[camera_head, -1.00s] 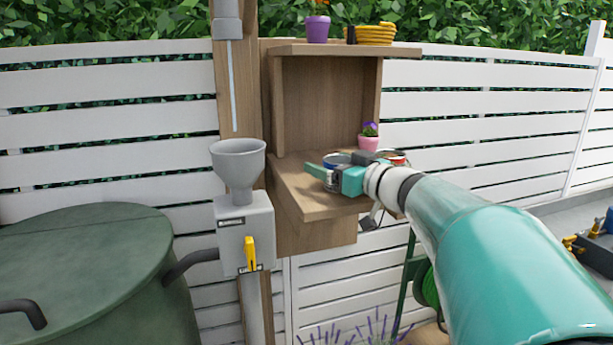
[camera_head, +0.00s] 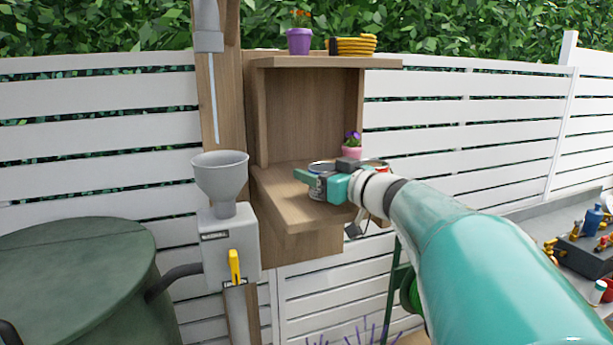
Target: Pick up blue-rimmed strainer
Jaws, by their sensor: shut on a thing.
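The blue-rimmed strainer (camera_head: 317,190) is a small grey round piece at the wooden shelf, partly hidden by my gripper. My gripper (camera_head: 315,181) is at the lower shelf board (camera_head: 285,207), shut on the strainer's near side. I cannot tell whether the strainer still touches the board. A red-rimmed round thing (camera_head: 377,164) shows behind my gripper, mostly hidden by it.
A pink pot (camera_head: 351,153) with a purple flower stands at the back of the shelf. A grey funnel (camera_head: 220,175) with a yellow-handled box stands left of it. A green barrel (camera_head: 75,275) is at lower left. A purple pot (camera_head: 299,41) and yellow coil (camera_head: 353,44) sit on top.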

